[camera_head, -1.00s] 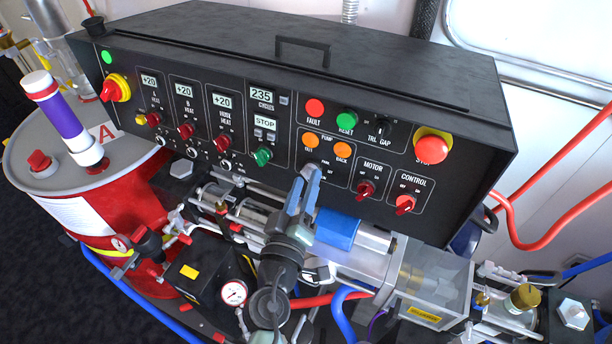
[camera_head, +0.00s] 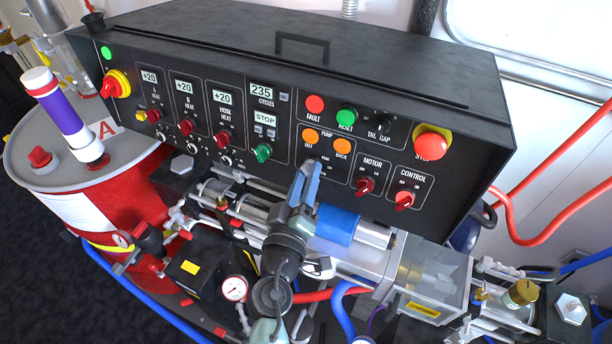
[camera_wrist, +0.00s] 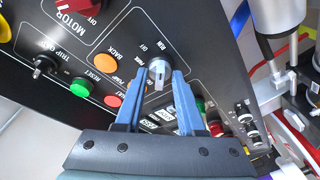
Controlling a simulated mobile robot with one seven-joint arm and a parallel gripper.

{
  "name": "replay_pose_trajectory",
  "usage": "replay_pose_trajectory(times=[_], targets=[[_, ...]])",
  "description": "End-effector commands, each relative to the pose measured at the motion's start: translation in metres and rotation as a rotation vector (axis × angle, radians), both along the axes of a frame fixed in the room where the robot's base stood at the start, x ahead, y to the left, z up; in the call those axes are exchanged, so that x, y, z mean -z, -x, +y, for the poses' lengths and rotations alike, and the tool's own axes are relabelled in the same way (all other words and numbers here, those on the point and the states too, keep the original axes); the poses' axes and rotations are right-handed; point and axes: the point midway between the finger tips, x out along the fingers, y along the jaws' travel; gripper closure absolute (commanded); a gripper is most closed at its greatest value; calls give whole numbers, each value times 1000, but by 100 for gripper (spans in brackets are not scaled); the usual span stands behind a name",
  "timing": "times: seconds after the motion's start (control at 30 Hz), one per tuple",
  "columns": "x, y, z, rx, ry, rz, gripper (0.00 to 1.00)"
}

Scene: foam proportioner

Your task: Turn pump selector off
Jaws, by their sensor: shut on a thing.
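The pump selector (camera_wrist: 158,74) is a small grey knob on the black control panel, with small white position labels around it. In the wrist view it sits between the tips of my gripper's two blue fingers (camera_wrist: 157,82), which are shut on it. Its grip bar points down the picture, roughly in line with the fingers. Which label it marks I cannot tell. In the head view my gripper (camera_head: 309,173) reaches up to the panel below the orange pump buttons (camera_head: 326,141), and its fingers mostly hide the knob.
To the right are the red motor knob (camera_head: 365,186) and control knob (camera_head: 404,200). A red emergency stop (camera_head: 432,142) juts out. A blue cylinder (camera_head: 337,225) and metal pump parts lie close below my gripper.

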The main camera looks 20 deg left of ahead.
Motion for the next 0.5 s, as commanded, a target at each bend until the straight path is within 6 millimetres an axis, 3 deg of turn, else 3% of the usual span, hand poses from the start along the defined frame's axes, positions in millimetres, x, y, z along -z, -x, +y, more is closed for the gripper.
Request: replay_pose_trajectory(times=[0.5], targets=[[-8,0,-2,-60,332,14,100]])
